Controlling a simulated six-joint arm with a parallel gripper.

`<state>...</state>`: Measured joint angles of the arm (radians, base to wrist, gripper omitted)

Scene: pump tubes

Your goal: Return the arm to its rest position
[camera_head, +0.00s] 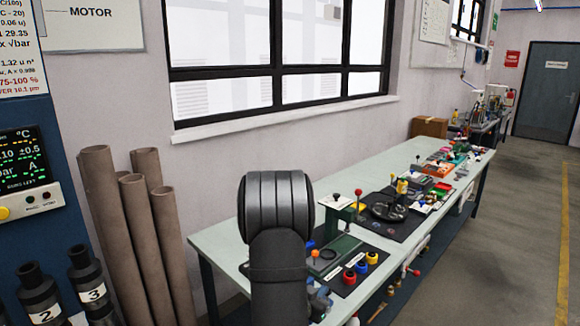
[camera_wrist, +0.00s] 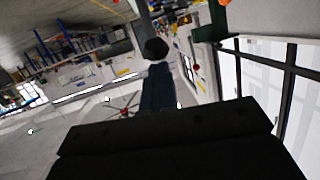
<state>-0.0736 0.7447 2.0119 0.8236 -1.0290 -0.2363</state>
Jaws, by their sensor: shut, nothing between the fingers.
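My arm (camera_head: 278,245) rises dark and upright in the lower middle of the head view, its rounded grey joint at the top. It hides part of the near end of the workbench. My gripper (camera_wrist: 165,128) shows as a broad dark block across the bottom of the wrist view. It is shut with nothing held, and its fingertips are hard to make out. In the head view I cannot make out the gripper apart from the arm. The wrist view looks out tilted over the room, with a window at right.
The pale green workbench (camera_head: 220,238) runs away to the right with tools and coloured caps on dark mats. Brown tubes (camera_head: 140,230) stand at left, beside black cylinders marked 2 and 3 (camera_head: 92,290). A window (camera_head: 275,50) is behind. The floor (camera_head: 515,220) at right is clear.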

